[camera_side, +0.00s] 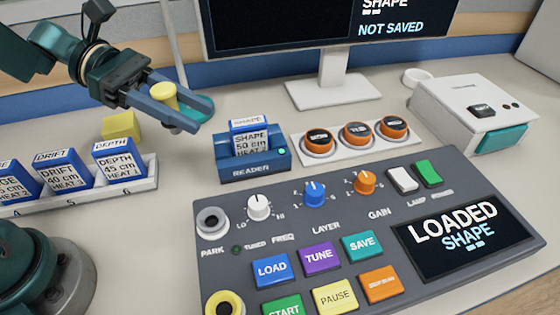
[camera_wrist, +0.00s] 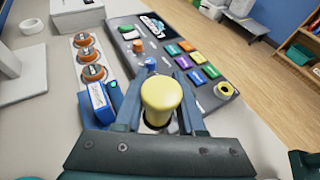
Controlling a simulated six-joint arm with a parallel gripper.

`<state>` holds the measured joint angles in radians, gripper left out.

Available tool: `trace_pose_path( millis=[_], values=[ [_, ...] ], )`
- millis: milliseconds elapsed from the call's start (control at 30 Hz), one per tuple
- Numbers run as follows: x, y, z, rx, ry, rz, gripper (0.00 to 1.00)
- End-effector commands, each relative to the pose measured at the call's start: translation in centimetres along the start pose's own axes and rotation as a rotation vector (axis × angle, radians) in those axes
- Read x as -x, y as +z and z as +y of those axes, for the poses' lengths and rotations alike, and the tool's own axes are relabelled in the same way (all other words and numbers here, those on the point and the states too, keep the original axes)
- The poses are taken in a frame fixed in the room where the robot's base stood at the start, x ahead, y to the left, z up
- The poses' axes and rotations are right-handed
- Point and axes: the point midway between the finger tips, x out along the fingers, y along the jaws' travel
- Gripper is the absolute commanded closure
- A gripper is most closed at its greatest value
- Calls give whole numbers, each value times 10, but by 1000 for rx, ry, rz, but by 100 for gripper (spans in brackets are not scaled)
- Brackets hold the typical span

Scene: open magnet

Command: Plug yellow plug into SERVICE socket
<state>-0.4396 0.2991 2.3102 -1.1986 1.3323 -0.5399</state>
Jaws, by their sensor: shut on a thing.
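The yellow plug (camera_side: 163,95) is held between the fingers of my gripper (camera_side: 194,112), raised above the table to the left of the reader. In the wrist view the plug (camera_wrist: 161,95) fills the space between the fingers of my gripper (camera_wrist: 160,82), its rounded yellow top facing the camera. Its lower end is mostly hidden. A yellow-ringed socket (camera_side: 224,303) is at the console's near left corner, cut off by the frame edge, and its label is not readable. It also shows in the wrist view (camera_wrist: 224,90). The plug is well apart from it.
The grey PARK socket (camera_side: 212,221) is at the console's (camera_side: 330,215) far left corner. The blue reader (camera_side: 252,165) holds a SHAPE card. A card rack (camera_side: 130,180) stands left, with a yellow block (camera_side: 121,126) behind it. Orange knobs (camera_side: 357,132) and a monitor (camera_side: 333,92) stand behind.

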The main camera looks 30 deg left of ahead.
Motion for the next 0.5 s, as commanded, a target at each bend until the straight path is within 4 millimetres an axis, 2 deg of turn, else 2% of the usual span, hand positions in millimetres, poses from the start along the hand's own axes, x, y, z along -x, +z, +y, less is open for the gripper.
trace_pose_path(
  millis=[33, 200, 400, 500],
  values=[
    [-18, 3, -12, -27, -72, 0, 100],
    [-64, 10, -52, -112, -273, 2, 100],
    [-106, 13, -111, -207, -506, 2, 100],
    [-120, 13, -142, -250, -609, 3, 100]
  ],
)
